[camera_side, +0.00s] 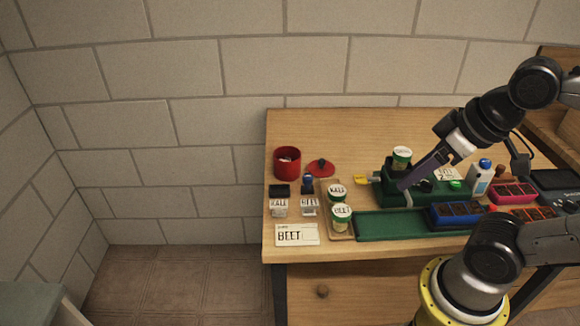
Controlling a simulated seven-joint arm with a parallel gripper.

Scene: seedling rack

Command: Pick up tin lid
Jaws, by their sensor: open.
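The tin lid (315,171) is a red disc with a small dark knob. It lies on the wooden table just right of the open red tin (287,167). My gripper (403,187) is open, well to the right of the lid and apart from it. Its fingertips point down and left at the dark green stand, and I cannot tell whether they touch it. I see nothing held between them.
Labelled jars (341,219) stand on a small wooden tray in front of the lid. A green tray (385,224) and a blue seedling tray (458,215) are at right. The table behind the lid is clear.

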